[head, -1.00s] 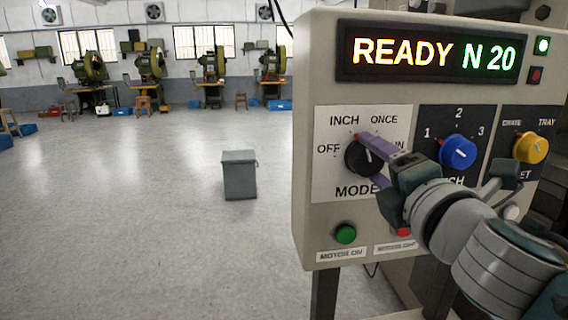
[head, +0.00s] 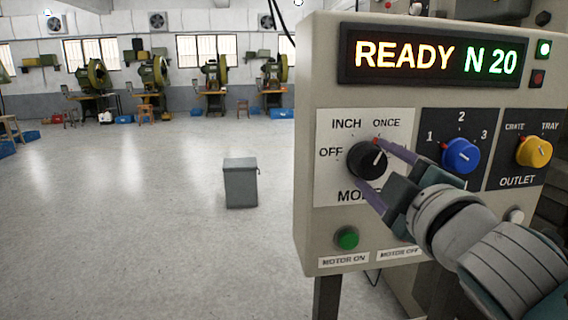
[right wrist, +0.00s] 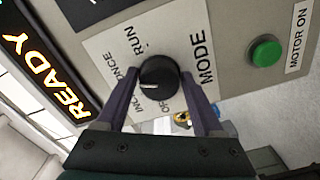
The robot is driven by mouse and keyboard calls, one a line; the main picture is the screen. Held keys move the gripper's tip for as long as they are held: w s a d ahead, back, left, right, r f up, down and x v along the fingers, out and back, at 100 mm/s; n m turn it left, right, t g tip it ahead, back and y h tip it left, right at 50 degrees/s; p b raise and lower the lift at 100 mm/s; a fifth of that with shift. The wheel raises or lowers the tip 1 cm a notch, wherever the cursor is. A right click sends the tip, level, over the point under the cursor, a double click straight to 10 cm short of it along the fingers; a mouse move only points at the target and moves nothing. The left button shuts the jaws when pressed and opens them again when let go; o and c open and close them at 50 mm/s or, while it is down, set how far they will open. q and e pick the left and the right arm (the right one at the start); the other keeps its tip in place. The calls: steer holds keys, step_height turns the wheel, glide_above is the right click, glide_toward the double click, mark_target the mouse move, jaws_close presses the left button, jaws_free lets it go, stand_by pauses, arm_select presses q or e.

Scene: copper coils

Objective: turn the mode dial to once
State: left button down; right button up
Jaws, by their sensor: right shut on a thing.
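The black mode dial (head: 367,160) sits on the white MODE plate of the control panel, with OFF, INCH and ONCE around it; RUN is hidden in the head view. My left gripper is not in view.
The display (head: 435,57) reads READY N 20. A blue dial (head: 461,156) and a yellow dial (head: 534,151) are right of the mode dial. A green MOTOR ON button (head: 346,238) is below. A grey bin (head: 240,183) stands on the open floor at left.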

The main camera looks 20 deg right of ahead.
steer(key=shift+m, duration=0.5)
steer(key=o, duration=1.4)
steer(key=shift+b+v, duration=0.8)
steer(key=shift+v, duration=4.2)
